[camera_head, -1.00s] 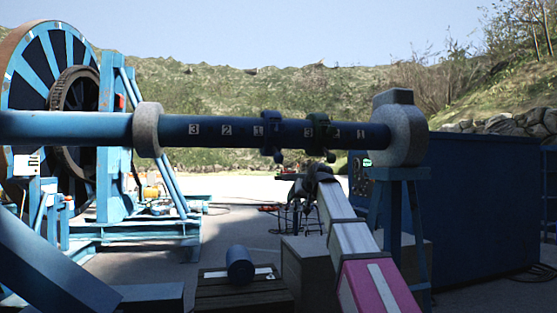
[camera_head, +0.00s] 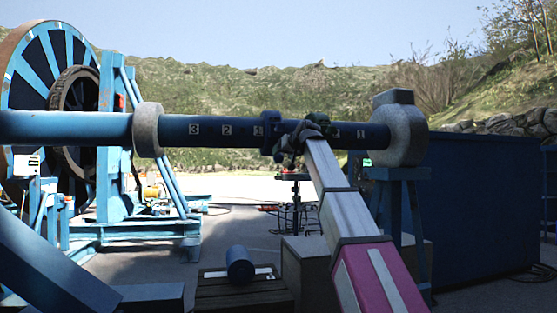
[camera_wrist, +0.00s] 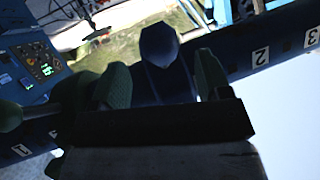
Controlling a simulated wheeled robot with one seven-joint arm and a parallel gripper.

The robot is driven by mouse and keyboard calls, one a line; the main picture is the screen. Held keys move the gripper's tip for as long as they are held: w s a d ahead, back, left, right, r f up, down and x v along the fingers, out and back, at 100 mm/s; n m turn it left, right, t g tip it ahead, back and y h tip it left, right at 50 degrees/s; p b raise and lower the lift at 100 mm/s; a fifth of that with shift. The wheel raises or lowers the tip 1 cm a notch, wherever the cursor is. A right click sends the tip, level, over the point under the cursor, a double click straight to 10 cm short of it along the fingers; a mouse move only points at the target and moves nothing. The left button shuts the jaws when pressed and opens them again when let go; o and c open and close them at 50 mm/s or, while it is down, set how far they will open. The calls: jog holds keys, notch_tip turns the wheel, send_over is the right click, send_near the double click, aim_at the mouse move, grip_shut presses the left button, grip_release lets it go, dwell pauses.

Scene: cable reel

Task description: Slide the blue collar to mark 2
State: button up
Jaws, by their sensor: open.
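The blue collar (camera_head: 269,130) sits on the dark blue bar (camera_head: 175,131), just right of the left scale's mark 1 (camera_head: 258,130). Mark 2 (camera_head: 227,130) is further left and uncovered. In the wrist view the collar's blue knob (camera_wrist: 160,48) stands near the middle. My gripper (camera_head: 287,145) is at the bar, at the collar's lower right side. It is open, and its fingers (camera_wrist: 160,82) appear on either side of the knob. Contact cannot be told. In the wrist view mark 2 (camera_wrist: 261,56) lies right of the knob.
A green collar (camera_head: 318,120) sits close right of the blue one, partly hidden by my gripper. A second scale runs towards the right grey support (camera_head: 399,136). A grey ring (camera_head: 147,130) surrounds the bar at left. The bar between mark 3 and the blue collar is clear.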

aim_at(281, 156)
jog(key=shift+x, duration=2.65)
jog(key=c, duration=1.3)
jog(key=shift+o, duration=0.2)
jog(key=s+a, duration=0.4)
jog(key=a, duration=0.9)
jog(key=shift+a, duration=0.2)
jog(key=o, duration=1.3)
jog(key=shift+c, duration=0.2)
